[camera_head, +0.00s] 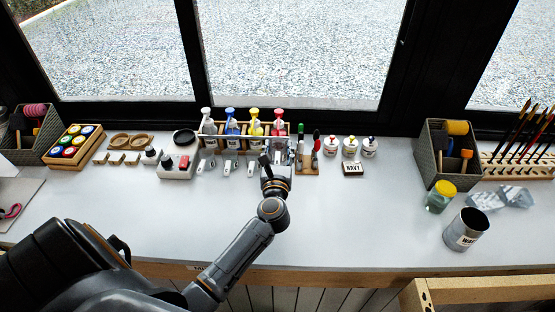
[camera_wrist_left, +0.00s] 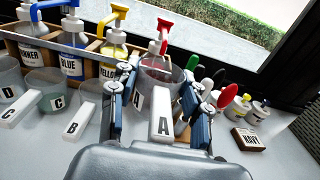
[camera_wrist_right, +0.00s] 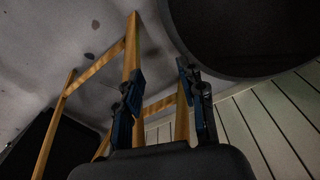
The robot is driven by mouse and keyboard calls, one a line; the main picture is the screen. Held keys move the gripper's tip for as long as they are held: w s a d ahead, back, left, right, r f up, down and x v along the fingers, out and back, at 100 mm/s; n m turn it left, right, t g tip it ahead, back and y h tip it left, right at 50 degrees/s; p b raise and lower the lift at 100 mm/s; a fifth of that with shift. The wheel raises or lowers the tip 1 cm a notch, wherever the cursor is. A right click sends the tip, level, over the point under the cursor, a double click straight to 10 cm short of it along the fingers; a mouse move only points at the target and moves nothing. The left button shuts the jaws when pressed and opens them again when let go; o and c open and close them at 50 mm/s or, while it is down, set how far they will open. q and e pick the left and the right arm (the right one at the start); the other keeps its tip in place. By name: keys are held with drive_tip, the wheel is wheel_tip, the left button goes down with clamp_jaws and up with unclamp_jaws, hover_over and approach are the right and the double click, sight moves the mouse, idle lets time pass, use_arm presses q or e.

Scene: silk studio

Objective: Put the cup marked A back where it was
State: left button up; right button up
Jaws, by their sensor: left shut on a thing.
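The clear cup (camera_wrist_left: 176,78) is between the fingers of my left gripper (camera_wrist_left: 155,103), which is shut on it. Part of a letter A shows beside the left finger. My right gripper (camera_wrist_right: 157,105) is open and empty, below the table.
A wooden rack (camera_head: 209,128) of spray bottles stands behind the cup. Brushes and a NAVY block (camera_head: 353,169) are on the right. The front strip of table (camera_head: 340,225) is clear.

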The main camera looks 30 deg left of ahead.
sight(278, 151)
use_arm(q)
drive_tip(key=w+f, duration=0.1)
drive_tip(key=a+f, duration=0.1)
drive_tip(key=shift+w+a+f, duration=0.1)
drive_tip(key=shift+w+f, duration=0.25)
drive_tip(key=shift+w+a+f+b, duration=0.25)
drive_tip(key=shift+w+f+b, duration=0.1)
drive_tip(key=shift+f, duration=0.15)
wheel_tip(278, 151, down, 2)
drive_tip(key=shift+w+a+f, duration=0.1)
drive_tip(key=shift+f, duration=0.55)
use_arm(e)
drive_tip(key=shift+s+a+f, duration=0.1)
drive_tip(key=shift+a+f, duration=0.55)
drive_tip(key=shift+a, duration=0.25)
drive_tip(key=shift+d, duration=0.1)
drive_tip(key=shift+d+f, duration=0.1)
